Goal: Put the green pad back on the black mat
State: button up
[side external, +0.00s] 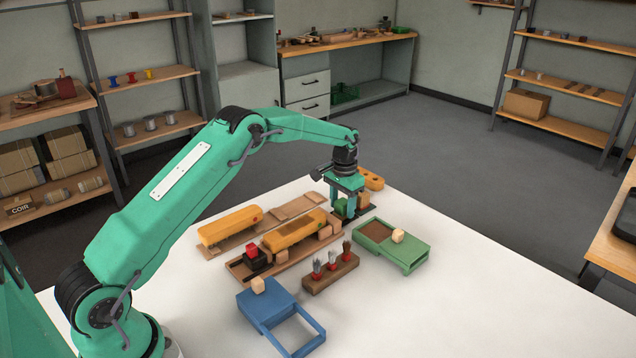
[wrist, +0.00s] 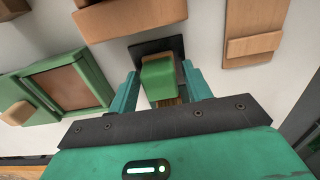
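The green pad (wrist: 160,75) is a small green block with brown on its near side in the wrist view. It stands between the two fingers of my gripper (wrist: 160,72), over or on the black mat (wrist: 146,48). Light gaps show beside the pad, so the fingers look slightly open around it. In the side view my gripper (side external: 347,205) points straight down at the far part of the white table. The fingers partly hide the pad there. The dark mat (side external: 368,211) shows at their foot. Whether the pad rests fully on the mat is hard to tell.
A green frame tray (side external: 408,257) with a pale block (side external: 398,235) stands close at the right. A bristle-tuft stand (side external: 330,276), yellow-orange brush blocks (side external: 293,231) and a blue frame (side external: 262,309) lie nearer. The table's right front is clear.

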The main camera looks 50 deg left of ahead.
aim_at(342, 201)
jog(key=shift+r, duration=0.15)
notch_tip(342, 201, up, 12)
dwell(0.9)
dwell(0.5)
